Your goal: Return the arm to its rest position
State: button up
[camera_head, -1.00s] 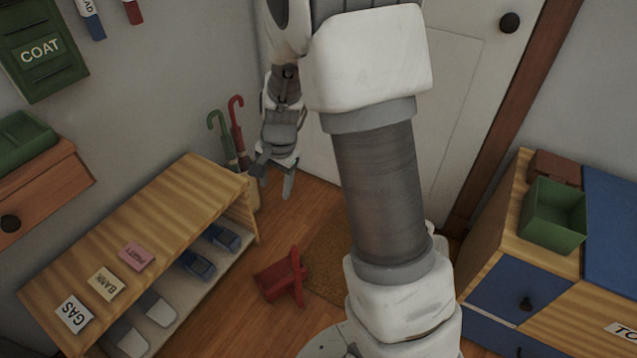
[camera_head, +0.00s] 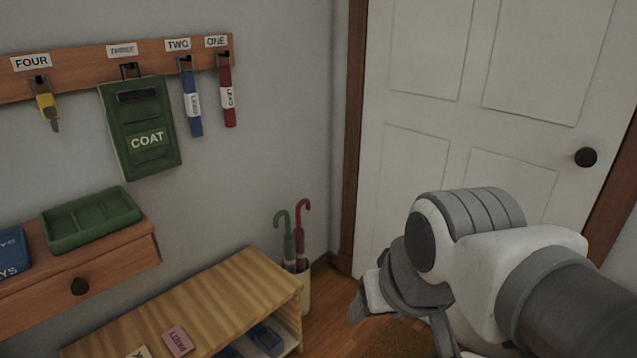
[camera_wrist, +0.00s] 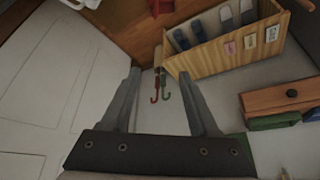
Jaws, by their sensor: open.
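My white and grey arm runs off the lower right of the head view.
A wooden shoe bench (camera_head: 220,300) stands lower left. A wall drawer unit (camera_head: 120,268) bears a green tray (camera_head: 92,220).

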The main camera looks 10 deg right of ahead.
jog(key=shift+s+d, duration=0.1)
jog(key=shift+s, duration=0.45)
jog(key=shift+r, duration=0.2)
notch_tip(320, 180, up, 19)
jog(key=p, duration=1.9)
jog(key=shift+f, duration=0.15)
